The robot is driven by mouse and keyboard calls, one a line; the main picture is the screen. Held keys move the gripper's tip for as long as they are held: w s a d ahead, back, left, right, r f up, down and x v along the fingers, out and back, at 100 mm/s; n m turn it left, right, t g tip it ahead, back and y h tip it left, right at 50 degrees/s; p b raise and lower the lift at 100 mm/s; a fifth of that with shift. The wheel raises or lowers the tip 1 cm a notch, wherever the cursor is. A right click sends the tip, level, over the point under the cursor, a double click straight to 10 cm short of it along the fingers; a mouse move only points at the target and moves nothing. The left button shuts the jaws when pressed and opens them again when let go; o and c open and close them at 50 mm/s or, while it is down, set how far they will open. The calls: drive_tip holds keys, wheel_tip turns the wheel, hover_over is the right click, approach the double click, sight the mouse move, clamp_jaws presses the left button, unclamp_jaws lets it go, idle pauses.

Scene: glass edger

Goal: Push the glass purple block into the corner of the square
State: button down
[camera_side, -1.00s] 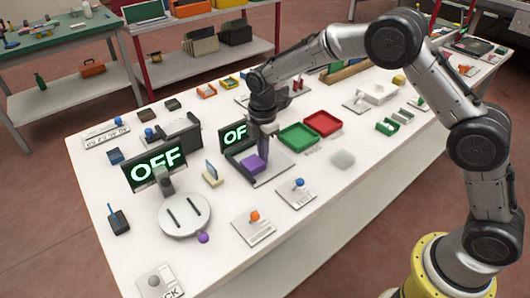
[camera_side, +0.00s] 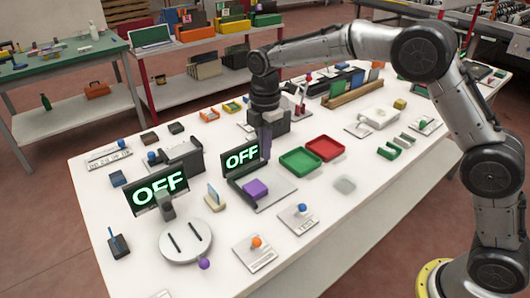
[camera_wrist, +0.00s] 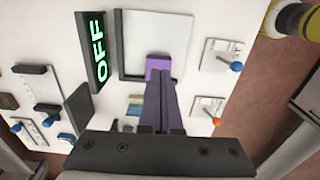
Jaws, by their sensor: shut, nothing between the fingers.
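The glass purple block (camera_side: 255,188) sits low on the left part of the square plate (camera_side: 282,190), beside a black sign reading OFF. In the wrist view, the block (camera_wrist: 158,66) lies at the near edge of the pale square (camera_wrist: 150,32), between its two near corners. My gripper (camera_side: 266,157) is shut and empty, pointing down behind the block in the side view. In the wrist view, the long fingers of my gripper (camera_wrist: 160,98) reach toward the block and overlap its near side. I cannot tell whether they touch it.
The OFF sign (camera_side: 241,158) stands along the square's left side. Green (camera_side: 300,160) and red (camera_side: 325,147) trays lie to the right. Panels with a blue knob (camera_side: 302,208) and an orange knob (camera_side: 257,242) lie in front. A round white disc (camera_side: 186,241) is front left.

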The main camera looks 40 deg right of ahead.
sight(251, 189)
drive_tip(key=c, duration=1.6)
unclamp_jaws()
drive_tip(key=c, duration=1.3)
unclamp_jaws()
drive_tip(key=shift+a+r, duration=0.15)
drive_tip(key=shift+c, duration=0.2)
drive_tip(key=o, duration=0.7)
drive_tip(key=a+r, duration=0.1)
drive_tip(key=a, duration=0.1)
drive_tip(key=a+r, duration=0.2)
drive_tip(key=shift+w, duration=0.1)
drive_tip(key=shift+o, duration=1.4)
drive_tip(key=shift+a+r, duration=0.25)
drive_tip(key=o, duration=0.3)
wheel_tip(251, 189, down, 14)
drive_tip(key=shift+r, duration=0.1)
drive_tip(key=c, duration=1.4)
drive_tip(key=o, duration=1.4)
